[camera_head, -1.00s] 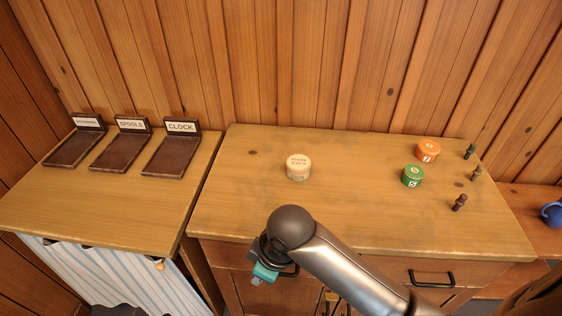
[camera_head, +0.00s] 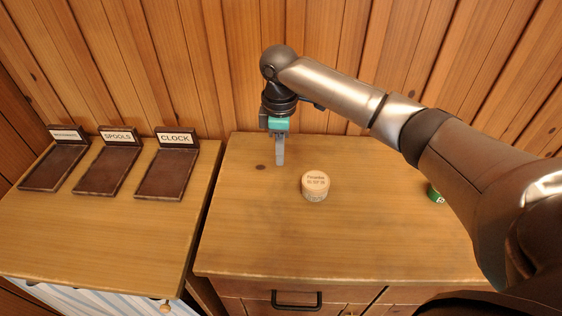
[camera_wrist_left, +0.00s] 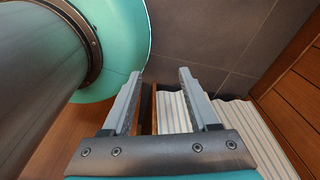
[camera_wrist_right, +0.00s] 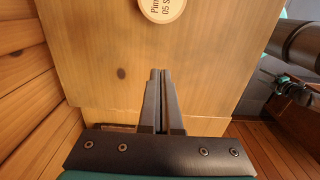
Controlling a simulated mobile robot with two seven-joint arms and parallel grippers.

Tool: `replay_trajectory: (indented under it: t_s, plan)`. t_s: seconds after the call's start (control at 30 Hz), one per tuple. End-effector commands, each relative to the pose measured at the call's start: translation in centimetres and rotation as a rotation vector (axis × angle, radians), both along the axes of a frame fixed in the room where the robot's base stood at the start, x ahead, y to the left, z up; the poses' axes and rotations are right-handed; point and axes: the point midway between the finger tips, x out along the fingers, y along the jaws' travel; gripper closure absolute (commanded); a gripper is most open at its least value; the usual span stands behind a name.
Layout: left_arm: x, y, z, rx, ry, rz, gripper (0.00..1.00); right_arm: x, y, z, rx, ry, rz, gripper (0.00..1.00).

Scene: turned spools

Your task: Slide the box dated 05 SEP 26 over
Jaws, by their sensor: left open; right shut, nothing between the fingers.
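The cream round box (camera_head: 315,186) stands upright on the right-hand wooden table. Its lid carries a name line and a date that looks like 05 SEP 26. It also shows at the top edge of the right wrist view (camera_wrist_right: 162,8), partly cut off. My right gripper (camera_head: 280,160) is shut and empty. It points down just left of the box and a little behind it, apart from it. Its closed fingers also show in the right wrist view (camera_wrist_right: 159,75). My left gripper (camera_wrist_left: 158,75) is open and empty, low near the floor and a striped curtain.
A green round box (camera_head: 436,193) stands at the right, mostly hidden behind my right arm. On the left table stand three dark trays, one labelled CLOCK (camera_head: 166,174) and one SPOOLS (camera_head: 108,176). A gap separates the tables. The table in front of the box is clear.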

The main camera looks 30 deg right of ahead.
Motion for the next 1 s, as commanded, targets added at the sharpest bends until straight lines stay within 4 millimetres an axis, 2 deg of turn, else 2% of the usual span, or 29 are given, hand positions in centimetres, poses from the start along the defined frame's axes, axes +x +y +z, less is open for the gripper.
replay_trajectory:
  t_s: [0.07, 0.27, 0.43, 0.67, 0.7, 0.83, 1.0]
  plan:
    - [0.4, 0.0, 0.0, 0.0, -0.005, 0.0, 0.4, 0.0, -0.2, -0.1, -0.001, 0.002, -0.001, 1.0]
    - [-2.6, 0.2, -0.8, 0.004, 0.041, 0.0, 0.4, 0.0, -0.1, -2.1, 0.0, 0.004, -0.002, 1.0]
    - [-4.5, 0.3, -1.9, 0.006, 0.07, 0.0, 0.4, 0.0, -0.1, -5.8, -0.001, 0.004, -0.003, 1.0]
    - [-3.7, 0.2, -3.2, 0.005, 0.058, 0.0, 0.4, -0.1, -0.2, -10.5, -0.001, 0.002, -0.002, 1.0]
    - [-3.4, 0.2, -2.9, 0.005, 0.054, 0.0, 0.4, -0.5, -1.1, -10.1, -0.004, -0.001, -0.004, 1.0]
    - [-2.2, 0.1, -2.8, 0.002, 0.034, 0.0, 0.4, -1.4, -2.4, -10.0, -0.002, 0.0, -0.003, 1.0]
    - [-2.1, 0.1, -2.9, 0.002, 0.03, 0.0, 0.4, -1.9, -3.3, -9.9, -0.002, -0.001, -0.002, 1.0]
